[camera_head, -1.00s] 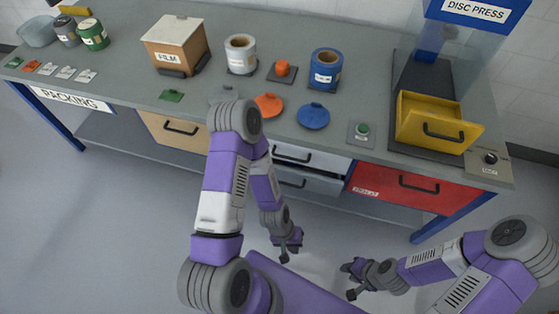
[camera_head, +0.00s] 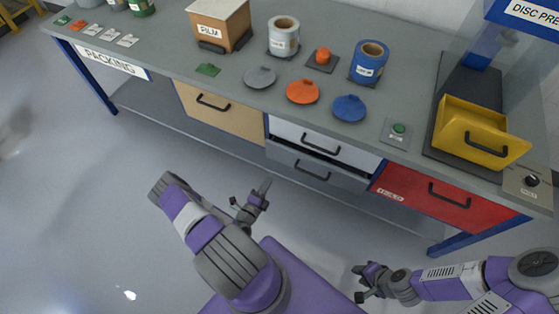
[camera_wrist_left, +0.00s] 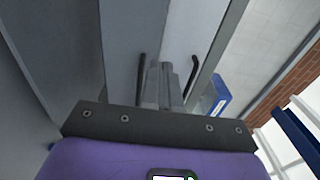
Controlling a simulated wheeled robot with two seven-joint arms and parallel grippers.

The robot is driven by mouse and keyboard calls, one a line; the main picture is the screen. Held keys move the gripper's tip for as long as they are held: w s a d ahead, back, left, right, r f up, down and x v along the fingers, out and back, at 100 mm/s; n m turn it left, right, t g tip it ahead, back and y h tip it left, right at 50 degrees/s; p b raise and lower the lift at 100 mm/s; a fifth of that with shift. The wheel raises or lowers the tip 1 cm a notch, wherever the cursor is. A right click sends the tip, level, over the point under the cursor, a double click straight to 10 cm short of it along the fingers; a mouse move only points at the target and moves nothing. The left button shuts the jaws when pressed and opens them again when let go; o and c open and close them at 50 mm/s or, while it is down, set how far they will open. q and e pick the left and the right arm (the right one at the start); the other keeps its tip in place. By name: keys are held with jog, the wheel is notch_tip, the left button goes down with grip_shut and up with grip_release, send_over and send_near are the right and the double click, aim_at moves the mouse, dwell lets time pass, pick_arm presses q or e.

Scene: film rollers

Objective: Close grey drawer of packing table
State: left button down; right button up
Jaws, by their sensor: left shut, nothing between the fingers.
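The grey drawer (camera_head: 296,169) is the lower of two stacked drawers under the packing table. It stands slightly out, with a dark gap along its top edge. Its black handle (camera_head: 312,172) shows on the front. The white drawer (camera_head: 352,155) sits above it. My left gripper (camera_head: 248,204) is in front of the table, apart from the drawers, to their lower left in the head view. In the left wrist view its fingers (camera_wrist_left: 162,85) are shut and empty, pointing towards two dark handles. My right gripper (camera_head: 360,284) hangs open and empty below the red drawer.
A tan drawer (camera_head: 220,108) is left of the white one and a red drawer (camera_head: 440,200) right. The tabletop (camera_head: 225,88) carries a film box (camera_head: 217,22), cans, coloured lids and a yellow bin (camera_head: 475,130). The floor left of my left arm is clear.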

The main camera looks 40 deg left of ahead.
aim_at(284, 150)
pick_arm(q)
jog(key=b+x, duration=0.1)
jog(key=x, duration=0.8)
jog(key=b+x, duration=0.1)
jog(key=x, duration=0.3)
jog(key=shift+w+a+b, duration=0.3)
jog(key=shift+a+b, duration=0.05)
jog(key=shift+a, duration=0.15)
jog(key=shift+y, duration=0.3)
